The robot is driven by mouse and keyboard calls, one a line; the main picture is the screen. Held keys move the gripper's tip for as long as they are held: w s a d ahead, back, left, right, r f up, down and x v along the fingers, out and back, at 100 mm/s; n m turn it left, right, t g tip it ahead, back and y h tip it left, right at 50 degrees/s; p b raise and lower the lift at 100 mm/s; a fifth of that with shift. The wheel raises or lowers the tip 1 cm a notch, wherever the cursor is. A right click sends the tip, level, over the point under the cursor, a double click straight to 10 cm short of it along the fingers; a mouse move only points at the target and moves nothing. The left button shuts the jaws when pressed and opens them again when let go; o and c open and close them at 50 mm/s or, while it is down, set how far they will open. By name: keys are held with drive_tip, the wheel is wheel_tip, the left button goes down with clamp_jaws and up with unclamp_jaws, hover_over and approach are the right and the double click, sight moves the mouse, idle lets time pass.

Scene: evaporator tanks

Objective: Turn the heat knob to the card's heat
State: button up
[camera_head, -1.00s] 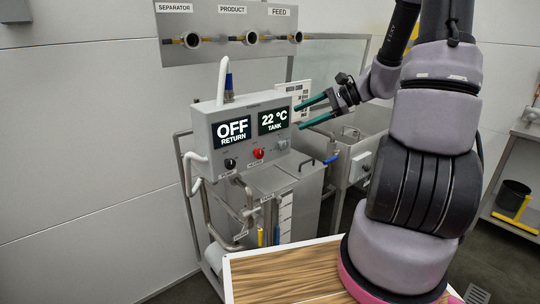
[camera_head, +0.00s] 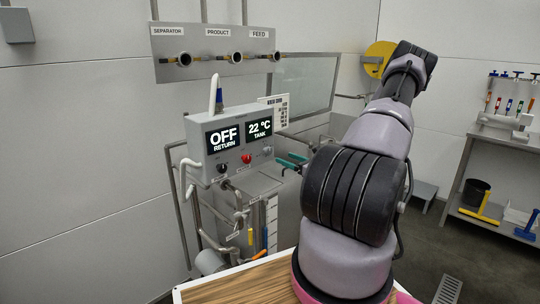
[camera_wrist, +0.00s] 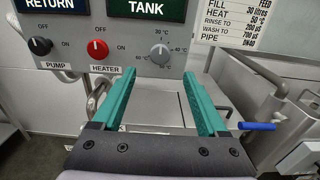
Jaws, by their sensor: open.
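Contact is not visible.
The red heater switch (camera_wrist: 97,49) and black pump switch (camera_wrist: 40,46) sit left of the knob. The displays read OFF RETURN and 22 °C TANK. A blue-handled valve (camera_wrist: 256,126) is at the right. A wooden tabletop (camera_head: 235,283) lies in front.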

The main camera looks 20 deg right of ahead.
sight(270, 151)
drive_tip(key=x, duration=0.8)
drive_tip(key=shift+w, duration=0.3)
clamp_jaws()
